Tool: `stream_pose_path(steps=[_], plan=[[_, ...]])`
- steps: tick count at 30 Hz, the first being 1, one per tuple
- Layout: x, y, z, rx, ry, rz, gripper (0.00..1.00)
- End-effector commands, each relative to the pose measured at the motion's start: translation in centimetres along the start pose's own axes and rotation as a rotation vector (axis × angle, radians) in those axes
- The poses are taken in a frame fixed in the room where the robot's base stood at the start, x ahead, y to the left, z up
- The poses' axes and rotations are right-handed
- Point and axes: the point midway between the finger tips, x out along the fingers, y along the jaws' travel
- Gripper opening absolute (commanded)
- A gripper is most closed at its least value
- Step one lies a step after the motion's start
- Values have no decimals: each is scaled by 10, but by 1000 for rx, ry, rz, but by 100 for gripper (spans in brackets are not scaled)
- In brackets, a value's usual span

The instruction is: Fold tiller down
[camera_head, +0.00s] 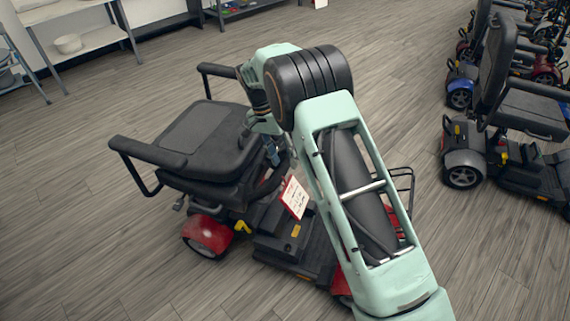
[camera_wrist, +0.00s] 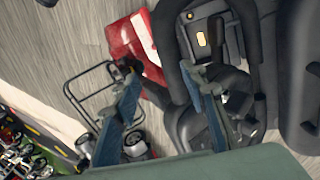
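A mobility scooter with red body panels (camera_head: 207,235) and a black seat (camera_head: 200,140) stands in the middle of the head view. My arm covers its front part, so the tiller is mostly hidden there. In the wrist view, dark curved bars and a black housing (camera_wrist: 190,128), which look like the tiller's handlebar and head, lie beyond and between my fingers. My gripper (camera_wrist: 165,78) is open, with its two blue-grey fingers wide apart. I cannot tell whether either finger touches the tiller. In the head view my gripper (camera_head: 275,155) is by the seat's right edge, partly hidden.
A white price card (camera_head: 295,197) stands over the scooter's deck. A wire basket (camera_head: 404,183) shows at its front. Another grey scooter (camera_head: 490,150) and a row of scooters stand at right. White shelves (camera_head: 75,40) are at the upper left. Open wood floor surrounds the scooter.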

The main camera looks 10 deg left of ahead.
Motion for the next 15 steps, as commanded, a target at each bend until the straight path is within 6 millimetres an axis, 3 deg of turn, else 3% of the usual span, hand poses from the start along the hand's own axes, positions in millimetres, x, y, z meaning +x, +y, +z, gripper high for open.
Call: stream_pose_path(steps=[9, 15], plan=[[-67, -2, 1, -1, 1, -4, 39], [-89, -2, 1, -2, 0, -3, 39]])
